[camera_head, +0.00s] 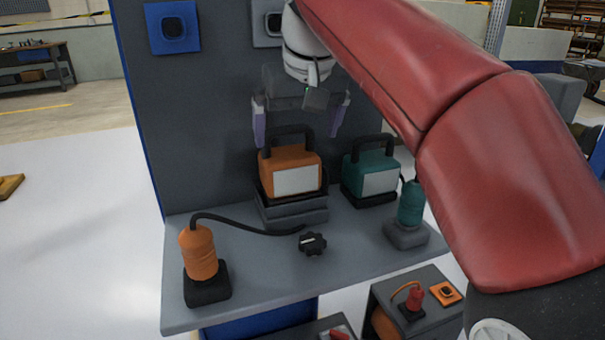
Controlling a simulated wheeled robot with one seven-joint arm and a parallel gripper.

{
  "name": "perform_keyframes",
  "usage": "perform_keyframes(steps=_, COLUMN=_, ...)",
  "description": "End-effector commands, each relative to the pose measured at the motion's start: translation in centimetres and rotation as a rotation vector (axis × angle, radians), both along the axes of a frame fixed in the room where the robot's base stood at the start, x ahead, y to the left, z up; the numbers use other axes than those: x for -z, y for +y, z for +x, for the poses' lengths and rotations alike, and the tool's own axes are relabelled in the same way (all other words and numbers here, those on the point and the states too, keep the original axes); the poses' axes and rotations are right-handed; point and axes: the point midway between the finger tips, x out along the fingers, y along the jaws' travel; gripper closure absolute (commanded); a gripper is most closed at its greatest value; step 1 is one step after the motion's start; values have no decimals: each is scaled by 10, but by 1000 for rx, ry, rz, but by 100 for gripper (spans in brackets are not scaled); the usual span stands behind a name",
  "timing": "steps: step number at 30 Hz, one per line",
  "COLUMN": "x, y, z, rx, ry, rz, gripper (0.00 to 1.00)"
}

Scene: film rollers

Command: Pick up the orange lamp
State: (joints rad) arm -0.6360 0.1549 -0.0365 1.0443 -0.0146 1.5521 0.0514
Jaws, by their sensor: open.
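The orange lamp (291,172) looks like a boxy orange body with a white front panel and a black top handle. It sits upright on a dark grey stand (290,212) at the back of the grey bench. My gripper (298,130) is open, its two purplish fingers pointing down. In this view the fingers appear to either side of the black handle, without visible contact. I cannot tell the exact depth between the fingers and the handle.
A teal box of the same shape (371,177) stands close to the right. A teal cylinder (411,204) is at the bench's right edge. An orange cylinder (198,252) with a black cable stands front left. A black knob (312,243) lies in front. A grey panel (195,110) rises behind.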

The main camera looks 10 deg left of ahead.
Motion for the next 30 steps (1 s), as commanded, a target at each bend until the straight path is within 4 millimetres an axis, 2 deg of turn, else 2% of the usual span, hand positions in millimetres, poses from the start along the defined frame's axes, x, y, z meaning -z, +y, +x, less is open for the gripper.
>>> perform_keyframes(steps=11, x=34, y=13, z=14, rx=-4, ry=1, rz=-2, gripper=0)
perform_keyframes(steps=18, x=63, y=23, z=27, rx=-3, ry=-1, rz=-1, gripper=0)
perform_keyframes(steps=27, x=68, y=24, z=30, rx=-3, ry=-2, rz=1, gripper=0)
perform_keyframes(steps=28, x=68, y=24, z=30, rx=-3, ry=-2, rz=1, gripper=1)
perform_keyframes(steps=30, x=68, y=24, z=30, rx=-3, ry=-2, rz=1, gripper=10)
